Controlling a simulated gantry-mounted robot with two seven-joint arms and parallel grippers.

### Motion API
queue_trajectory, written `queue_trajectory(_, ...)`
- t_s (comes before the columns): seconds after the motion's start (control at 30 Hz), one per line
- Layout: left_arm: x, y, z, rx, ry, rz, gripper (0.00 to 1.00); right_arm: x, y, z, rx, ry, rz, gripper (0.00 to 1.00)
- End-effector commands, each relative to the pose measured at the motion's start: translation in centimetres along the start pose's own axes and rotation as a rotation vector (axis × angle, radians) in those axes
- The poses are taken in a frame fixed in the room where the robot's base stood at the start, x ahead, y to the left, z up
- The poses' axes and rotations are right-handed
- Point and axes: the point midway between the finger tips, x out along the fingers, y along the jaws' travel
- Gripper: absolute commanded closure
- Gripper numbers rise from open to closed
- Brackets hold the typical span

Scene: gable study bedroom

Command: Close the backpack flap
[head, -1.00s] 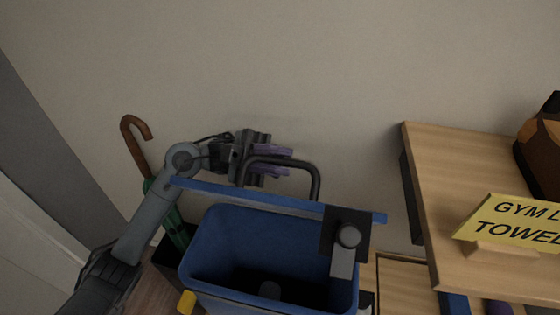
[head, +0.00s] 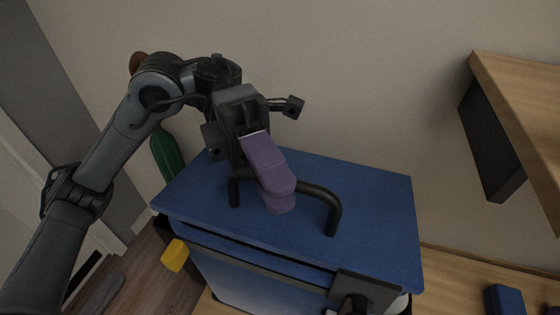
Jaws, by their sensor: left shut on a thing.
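The blue backpack (head: 240,290) stands open side up below the wall. Its flat blue flap (head: 375,205) lies over the top and hides the inside. A black plate with a clasp (head: 365,287) hangs at the flap's front edge. A dark strip shows under that edge, and I cannot tell whether the flap is fully seated. My left gripper (head: 268,178), with purple fingers, is shut on the black bar handle (head: 325,200) on top of the flap. The fingers cover the middle of the handle. My right gripper is not in view.
A wooden desktop (head: 525,85) with a dark bracket below juts in at the upper right. A green umbrella (head: 167,152) stands behind my left arm. A yellow tab (head: 175,256) sticks out at the backpack's left. A small blue object (head: 505,300) lies at the lower right.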

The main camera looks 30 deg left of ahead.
Motion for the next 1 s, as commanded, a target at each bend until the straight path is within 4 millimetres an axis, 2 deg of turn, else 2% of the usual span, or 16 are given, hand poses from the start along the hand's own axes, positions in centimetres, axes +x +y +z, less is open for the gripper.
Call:
queue_trajectory(0.1,0.4,1.2,-0.4,0.018,-0.001,0.020,1.00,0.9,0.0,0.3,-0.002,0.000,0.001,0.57)
queue_trajectory(0.3,0.8,1.9,-0.8,0.015,0.000,0.018,1.00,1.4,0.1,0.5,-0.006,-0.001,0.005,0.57)
queue_trajectory(0.87,0.9,2.2,-0.9,0.010,0.000,0.018,1.00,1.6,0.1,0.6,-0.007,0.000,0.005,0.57)
queue_trajectory(0.9,0.9,2.3,-0.9,0.010,0.000,0.018,0.78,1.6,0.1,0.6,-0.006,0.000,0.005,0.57)
queue_trajectory(1.0,0.9,2.2,-0.9,0.011,0.000,0.018,0.63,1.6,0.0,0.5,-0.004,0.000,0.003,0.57)
